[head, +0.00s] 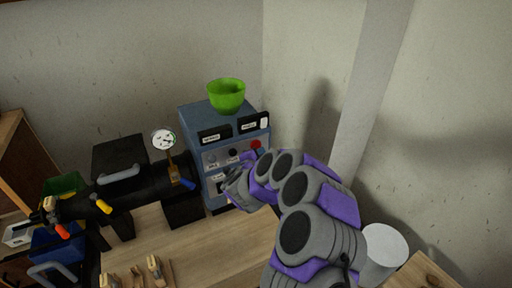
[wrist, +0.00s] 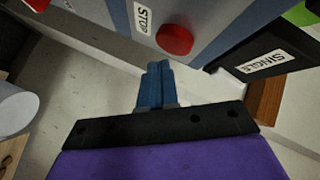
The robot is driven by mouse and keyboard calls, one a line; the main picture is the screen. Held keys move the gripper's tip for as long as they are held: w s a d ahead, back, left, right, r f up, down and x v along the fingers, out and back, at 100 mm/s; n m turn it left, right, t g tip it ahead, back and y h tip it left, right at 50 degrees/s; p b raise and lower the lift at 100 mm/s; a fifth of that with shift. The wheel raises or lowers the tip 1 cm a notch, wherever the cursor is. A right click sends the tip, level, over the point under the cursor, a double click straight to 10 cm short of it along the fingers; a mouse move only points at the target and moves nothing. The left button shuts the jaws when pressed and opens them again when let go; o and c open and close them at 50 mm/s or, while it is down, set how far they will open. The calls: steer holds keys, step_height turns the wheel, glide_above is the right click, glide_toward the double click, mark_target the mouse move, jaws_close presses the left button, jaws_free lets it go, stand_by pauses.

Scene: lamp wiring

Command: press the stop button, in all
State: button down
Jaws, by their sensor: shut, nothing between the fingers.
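The red stop button (head: 255,144) is on the front face of the blue-grey control box (head: 192,117), at its right side. In the wrist view the round red button (wrist: 174,39) sits beside a white "STOP" label (wrist: 143,17). My gripper (wrist: 157,68) shows its blue fingers together and empty. The fingertips appear just below the button in that picture, with a visible gap. In the head view my arm reaches the front of the box and hides part of its lower panel; the fingertips are hard to make out there.
A green bowl (head: 227,95) stands on the box. A black machine with a dial gauge (head: 164,139) is to its left. Wooden pieces (head: 154,271) lie on the table (head: 205,245). A white cylinder (head: 384,245) stands right of my arm. Walls close in behind and right.

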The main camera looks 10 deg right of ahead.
steer(key=shift+s+d+b, duration=0.1)
steer(key=shift+s+d, duration=0.15)
steer(key=shift+s, duration=0.45)
steer(key=shift+s+d+b, duration=0.15)
steer(key=shift+s+d, duration=0.05)
steer(key=shift+s, duration=0.55)
steer(key=shift+s+d+b, duration=0.1)
steer(key=shift+s+d, duration=0.15)
steer(key=shift+s, duration=0.45)
steer(key=s+a+r+n+y, duration=0.3)
steer(key=a+r+n+y, duration=0.5)
steer(key=a, duration=0.4)
steer(key=s+a+r+n+g+y, duration=0.3)
steer(key=s+a+n+g+y, duration=0.1)
steer(key=s, duration=0.5)
steer(key=s+d+n+g+h, duration=0.1)
steer(key=s+d+g, duration=0.3)
steer(key=s, duration=0.9)
steer(key=s+d+f+n+g+h, duration=0.1)
steer(key=s+d+n+g+h, duration=0.1)
steer(key=s+d, duration=0.5)
steer(key=s+d+f+n+g+h, duration=0.1)
steer(key=s+d+g, duration=0.4)
steer(key=s, duration=1.3)
steer(key=shift+s+d+n+g+h, duration=0.15)
steer(key=shift+s+n+g+h, duration=0.2)
steer(key=shift+h, duration=0.25)
